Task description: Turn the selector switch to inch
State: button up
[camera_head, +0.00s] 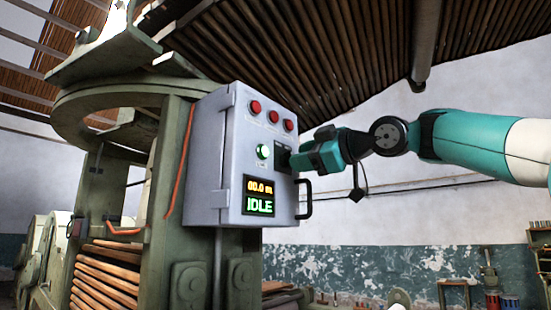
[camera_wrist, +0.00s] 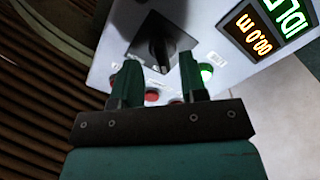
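The selector switch (camera_wrist: 155,42) is a black pointed knob on a dark square plate. It shows in the wrist view, with its narrow end toward my gripper. In the head view its dark plate (camera_head: 283,158) is partly hidden by my gripper (camera_head: 294,160). The grey control box (camera_head: 208,150) carries the switch. In the wrist view my gripper (camera_wrist: 160,68) has its two fingers apart, one to each side of the knob's near end. I cannot tell whether they touch it. No readable position labels show around the knob.
A lit green button (camera_head: 263,151) is left of the switch, and several red buttons (camera_head: 273,116) are above. The display (camera_head: 259,196) below reads "00.0 m" and "IDLE". A black handle (camera_head: 306,199) sticks out at the box's right edge. A green machine frame (camera_head: 165,190) stands left.

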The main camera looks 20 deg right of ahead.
jog(key=shift+w+a, duration=0.45)
jog(key=shift+w, duration=0.1)
jog(key=shift+a, duration=0.1)
jog(key=shift+a, duration=0.1)
grip_shut()
